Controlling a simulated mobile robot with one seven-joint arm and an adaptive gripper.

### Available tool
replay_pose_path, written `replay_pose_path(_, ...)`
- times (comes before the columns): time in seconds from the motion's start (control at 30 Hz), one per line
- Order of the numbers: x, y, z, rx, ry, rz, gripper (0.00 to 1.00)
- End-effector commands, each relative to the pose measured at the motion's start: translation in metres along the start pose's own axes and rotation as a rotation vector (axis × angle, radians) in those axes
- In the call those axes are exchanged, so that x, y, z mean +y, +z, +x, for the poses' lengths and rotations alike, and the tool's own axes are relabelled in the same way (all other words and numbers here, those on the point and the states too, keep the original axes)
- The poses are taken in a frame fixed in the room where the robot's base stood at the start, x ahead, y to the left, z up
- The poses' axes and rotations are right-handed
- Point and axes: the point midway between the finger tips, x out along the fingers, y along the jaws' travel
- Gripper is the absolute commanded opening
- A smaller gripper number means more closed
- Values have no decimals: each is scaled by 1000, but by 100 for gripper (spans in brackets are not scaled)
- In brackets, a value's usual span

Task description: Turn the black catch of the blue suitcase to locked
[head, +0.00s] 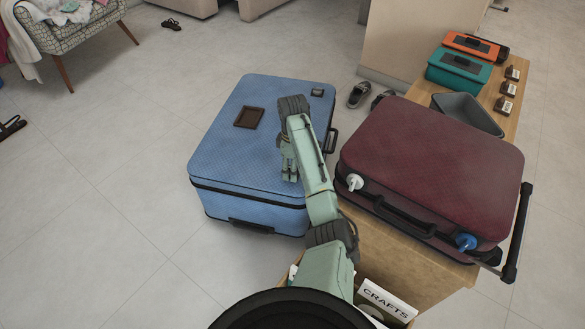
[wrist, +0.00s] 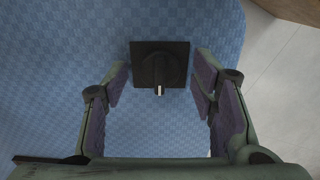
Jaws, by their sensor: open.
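The blue suitcase (head: 225,150) lies flat on the floor in the head view, and its checked top fills much of the wrist view (wrist: 60,60). In the wrist view the black catch (wrist: 151,64) is a dark square plate with a raised knob, whose pale tip points down the picture. My gripper (wrist: 162,77) is open, with one finger on each side of the catch and clear gaps to it. In the head view my gripper (head: 290,178) is over the suitcase's right part, and I cannot make out the catch there.
A brown tray (head: 249,117) and a small dark piece (head: 317,92) are on the suitcase top. A maroon suitcase (head: 430,165) lies on a wooden bench (head: 400,245) to the right. Shoes (head: 358,94) stand behind.

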Motion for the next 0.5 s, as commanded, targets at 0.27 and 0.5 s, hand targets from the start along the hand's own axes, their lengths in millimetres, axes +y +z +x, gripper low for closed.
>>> replay_pose_path(0.27, 0, 0, 0, 0, 0, 0, 40)
replay_pose_path(0.5, 0, 0, 0, 0, 0, 0, 24)
